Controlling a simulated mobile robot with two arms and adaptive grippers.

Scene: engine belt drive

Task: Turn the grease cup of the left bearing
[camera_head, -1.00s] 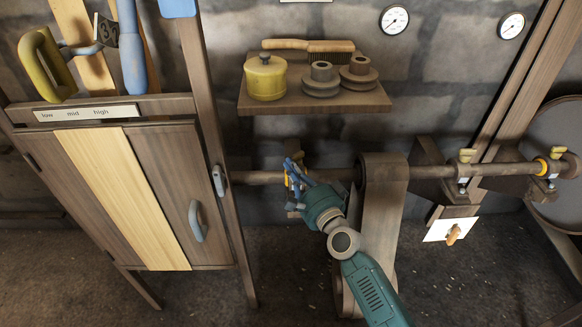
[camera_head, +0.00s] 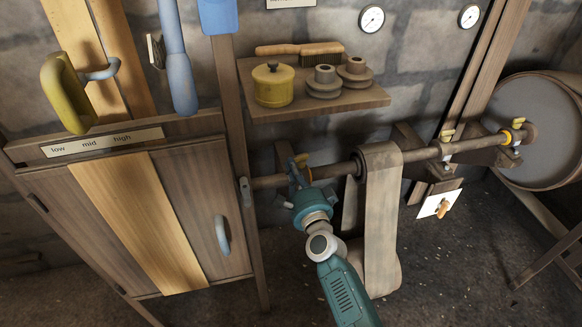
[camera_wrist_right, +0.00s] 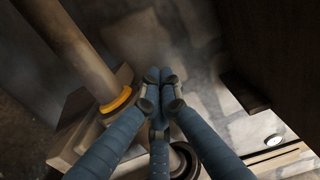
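My right gripper (camera_head: 297,172) is at the left bearing, on the left part of the shaft (camera_head: 335,170). A yellow part of the left bearing (camera_head: 306,174) shows beside the fingers; I cannot make out the grease cup itself. In the right wrist view the fingers (camera_wrist_right: 160,78) lie close together, pointing away, beside the shaft (camera_wrist_right: 72,45) and its yellow ring (camera_wrist_right: 117,101). I cannot tell whether they grip anything. My left gripper is not in view.
A wide belt (camera_head: 382,225) hangs from the shaft right of my arm. A shelf (camera_head: 330,104) with a yellow pot (camera_head: 272,86), pulleys and a brush is above. A wooden cabinet (camera_head: 70,215) stands left.

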